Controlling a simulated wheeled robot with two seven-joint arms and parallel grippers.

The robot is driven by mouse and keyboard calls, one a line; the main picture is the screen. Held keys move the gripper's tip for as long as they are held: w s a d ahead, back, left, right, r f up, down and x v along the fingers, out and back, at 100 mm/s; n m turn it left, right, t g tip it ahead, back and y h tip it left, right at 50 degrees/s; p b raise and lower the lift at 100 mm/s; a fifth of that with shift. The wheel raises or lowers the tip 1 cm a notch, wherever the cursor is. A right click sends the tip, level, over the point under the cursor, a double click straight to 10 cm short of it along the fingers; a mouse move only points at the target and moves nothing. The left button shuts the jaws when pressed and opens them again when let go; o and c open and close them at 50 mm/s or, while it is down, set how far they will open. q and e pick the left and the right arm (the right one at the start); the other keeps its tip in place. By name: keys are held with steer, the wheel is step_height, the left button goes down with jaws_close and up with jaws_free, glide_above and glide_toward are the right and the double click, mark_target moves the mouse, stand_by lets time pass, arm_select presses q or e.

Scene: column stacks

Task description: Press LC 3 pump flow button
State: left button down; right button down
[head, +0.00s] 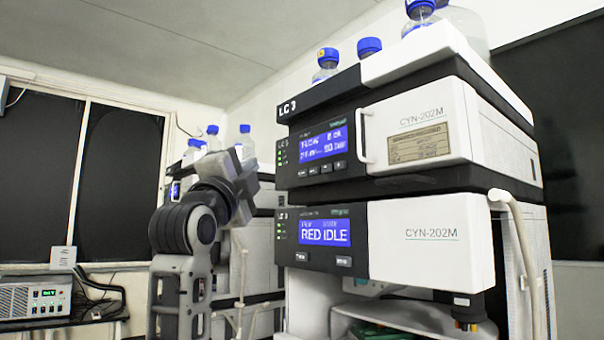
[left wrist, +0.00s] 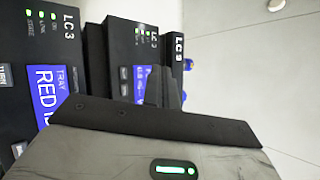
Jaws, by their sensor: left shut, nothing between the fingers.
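The LC 3 stack (head: 420,235) stands at centre right in the head view. Its upper module has a blue display (head: 326,143) with a row of small buttons (head: 319,169) below it. Its lower module has a display (head: 325,232) reading "RED IDLE" with two buttons (head: 344,262) below. The button labels are too small to read. My left gripper (head: 247,165) is raised just left of the upper panel, apart from it. Its fingers (left wrist: 165,88) show closed together and empty in the left wrist view, with LC 3 panels (left wrist: 55,75) beyond.
Bottles with blue caps (head: 327,62) stand on top of the stack. Another stack with bottles (head: 245,140) stands behind my left arm. A white handle (head: 364,137) and a pale hose (head: 522,250) stick out from the LC 3 stack. A bench instrument (head: 35,298) is at lower left.

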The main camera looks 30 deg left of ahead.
arm_select(q)
steer(key=p, duration=0.1)
glide_toward(300, 166)
steer(key=shift+w+a+r, duration=0.4)
steer(key=shift+w+r, duration=0.25)
steer(key=shift+w, duration=0.05)
steer(key=shift+w+a+r, duration=0.4)
steer(key=shift+w+r, duration=0.25)
steer(key=shift+w, duration=0.05)
steer(key=shift+w, duration=0.1)
stand_by(0.9)
steer(key=shift+w+d, duration=0.15)
steer(key=shift+w, duration=0.15)
steer(key=shift+w+d, duration=0.15)
steer(key=shift+w, duration=0.2)
stand_by(0.7)
stand_by(0.3)
steer(key=shift+s+a, duration=0.3)
steer(key=shift+s, duration=0.45)
